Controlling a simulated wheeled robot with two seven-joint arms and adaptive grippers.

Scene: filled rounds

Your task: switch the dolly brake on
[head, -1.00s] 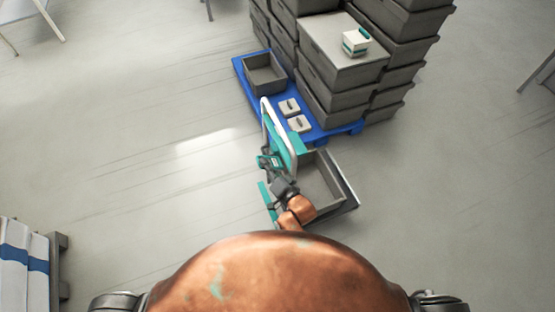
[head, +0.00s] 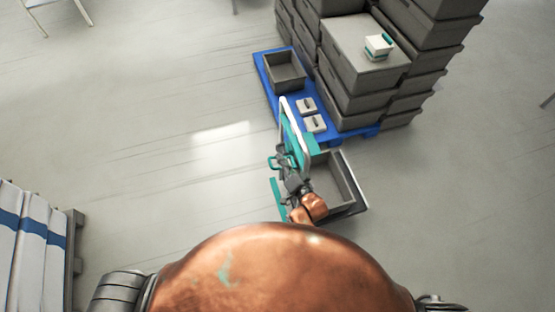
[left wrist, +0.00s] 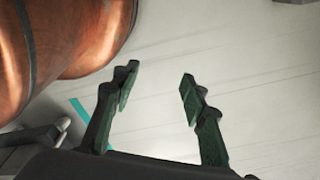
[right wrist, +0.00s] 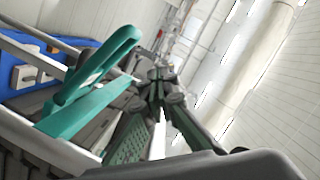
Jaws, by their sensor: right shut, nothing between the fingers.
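The dolly (head: 354,207) stands just in front of me with a grey crate on it. It has teal parts and a pale push handle (head: 284,112). A teal loop-shaped part (head: 274,161) sits on its left side; I cannot tell whether this is the brake. My right gripper (head: 291,171) is at the dolly's left side, close to that loop. In the right wrist view its fingers (right wrist: 161,78) are shut and empty, beside a teal lever-like part (right wrist: 92,78). My left gripper (left wrist: 158,88) is open and empty over bare floor, outside the head view.
A blue pallet (head: 262,70) behind the dolly carries an open grey bin (head: 284,84), small white boxes (head: 315,123) and tall stacks of grey crates (head: 345,70). White sacks (head: 30,245) lie on a pallet at the lower left.

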